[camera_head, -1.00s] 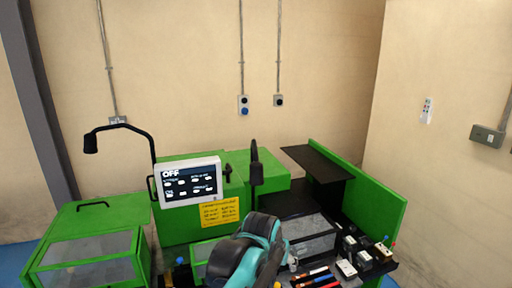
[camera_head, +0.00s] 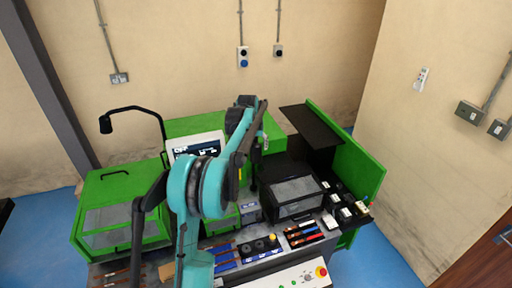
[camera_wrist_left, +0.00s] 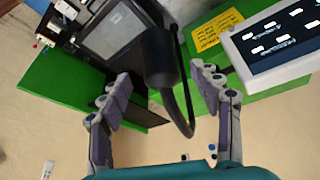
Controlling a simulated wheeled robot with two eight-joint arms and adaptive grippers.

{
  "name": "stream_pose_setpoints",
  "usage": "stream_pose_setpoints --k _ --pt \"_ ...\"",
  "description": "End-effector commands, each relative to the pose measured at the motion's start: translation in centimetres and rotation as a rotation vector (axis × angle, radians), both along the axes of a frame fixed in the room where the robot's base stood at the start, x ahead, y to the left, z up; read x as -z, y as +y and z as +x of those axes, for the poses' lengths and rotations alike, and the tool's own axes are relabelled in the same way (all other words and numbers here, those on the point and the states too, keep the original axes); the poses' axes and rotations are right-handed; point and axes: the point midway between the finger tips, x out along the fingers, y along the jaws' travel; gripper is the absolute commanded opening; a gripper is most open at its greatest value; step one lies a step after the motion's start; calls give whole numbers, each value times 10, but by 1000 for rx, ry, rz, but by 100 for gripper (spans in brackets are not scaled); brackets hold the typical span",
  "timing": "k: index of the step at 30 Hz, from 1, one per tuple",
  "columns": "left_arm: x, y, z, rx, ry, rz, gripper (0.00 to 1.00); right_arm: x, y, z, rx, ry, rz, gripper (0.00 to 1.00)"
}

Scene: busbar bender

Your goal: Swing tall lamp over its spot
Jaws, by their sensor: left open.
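A black gooseneck lamp shows in the left wrist view, its cylindrical head (camera_wrist_left: 159,62) between the spread fingers of my left gripper (camera_wrist_left: 164,78). The fingers are open and a gap shows on each side of the head. In the head view my left gripper (camera_head: 256,128) is above the middle of the green machine, and my teal arm partly hides this lamp (camera_head: 254,176). A second black lamp (camera_head: 106,124) arches over the green cover at the left, apart from my gripper. I cannot tell for sure which lamp is meant by tall. My right gripper is not in view.
The control screen (camera_head: 195,147) is partly behind my arm. A clear-windowed box (camera_head: 293,196) stands right of the middle lamp, with small blocks (camera_head: 345,212) beside it. A green side panel (camera_head: 352,160) bounds the right. Tools (camera_head: 303,234) lie in front, above a white button panel (camera_head: 290,279).

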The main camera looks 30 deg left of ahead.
Motion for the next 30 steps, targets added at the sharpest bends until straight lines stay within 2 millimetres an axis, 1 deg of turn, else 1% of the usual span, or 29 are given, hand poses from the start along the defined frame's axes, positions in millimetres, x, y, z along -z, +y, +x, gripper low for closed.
stream_pose_setpoints --k 1,6,10,15,21,22,23,24,26,27,29,30 --pt "8 1 4 0 0 0 63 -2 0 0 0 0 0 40" --pt "34 4 14 1 -1 1 63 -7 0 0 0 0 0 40" --pt "49 6 20 1 -1 1 63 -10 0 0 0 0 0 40" --pt "57 6 23 1 -1 1 63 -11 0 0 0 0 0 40" --pt "58 6 23 1 -1 1 63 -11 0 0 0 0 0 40" --pt "58 6 23 1 -1 1 61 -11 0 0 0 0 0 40" --pt "58 6 23 1 -1 1 53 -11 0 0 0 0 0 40" --pt "58 6 23 1 -1 1 42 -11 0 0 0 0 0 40" --pt "58 6 23 1 -1 1 26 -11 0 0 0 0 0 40" --pt "58 7 23 1 -1 1 16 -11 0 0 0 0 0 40" --pt "58 7 23 1 -1 1 0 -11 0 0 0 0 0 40" --pt "58 6 23 1 -1 1 0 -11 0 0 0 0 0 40"
